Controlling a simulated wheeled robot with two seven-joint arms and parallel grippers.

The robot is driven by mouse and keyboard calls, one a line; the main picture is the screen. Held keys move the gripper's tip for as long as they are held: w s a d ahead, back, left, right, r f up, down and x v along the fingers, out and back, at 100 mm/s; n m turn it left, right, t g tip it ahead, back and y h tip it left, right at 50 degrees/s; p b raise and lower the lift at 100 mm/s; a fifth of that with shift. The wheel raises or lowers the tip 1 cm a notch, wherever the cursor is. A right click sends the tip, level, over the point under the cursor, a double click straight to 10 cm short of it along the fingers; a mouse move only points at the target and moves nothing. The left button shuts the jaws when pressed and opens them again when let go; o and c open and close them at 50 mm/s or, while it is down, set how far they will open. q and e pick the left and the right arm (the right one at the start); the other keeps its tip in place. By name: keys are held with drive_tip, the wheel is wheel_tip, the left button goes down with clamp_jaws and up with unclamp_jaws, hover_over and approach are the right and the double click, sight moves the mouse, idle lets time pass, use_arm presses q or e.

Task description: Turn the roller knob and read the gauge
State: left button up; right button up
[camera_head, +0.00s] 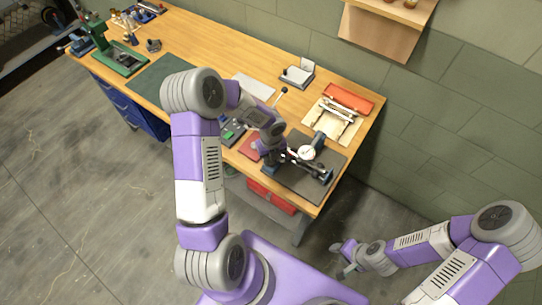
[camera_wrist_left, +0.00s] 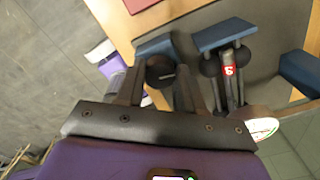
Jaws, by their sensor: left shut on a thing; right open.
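The test device (camera_head: 322,172) with dark rollers stands on a dark mat at the near right end of the bench. Its round white gauge (camera_head: 307,152) sits on top; the reading is too small to make out. In the left wrist view the gauge (camera_wrist_left: 262,128) is partly cut by my gripper body, its needle unclear. My left gripper (camera_head: 284,157) is at the device's left side. In the wrist view its fingers (camera_wrist_left: 158,84) are shut around the dark round roller knob (camera_wrist_left: 160,70). My right gripper (camera_head: 346,257) is open and empty, low beside the bench, away from the device.
The wooden bench (camera_head: 210,40) runs to the upper left. A red book-like item (camera_head: 250,147) lies left of the device; a tray with a red case (camera_head: 348,97) lies behind. A green machine (camera_head: 117,57) stands far left. A shelf (camera_head: 385,28) hangs above.

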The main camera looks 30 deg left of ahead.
idle(0.3)
use_arm(q)
drive_tip(key=o, duration=1)
drive_tip(key=shift+o, duration=0.2)
wheel_tip(320, 180, up, 8)
drive_tip(key=shift+f+p, duration=0.15)
drive_tip(key=shift+p, duration=0.25)
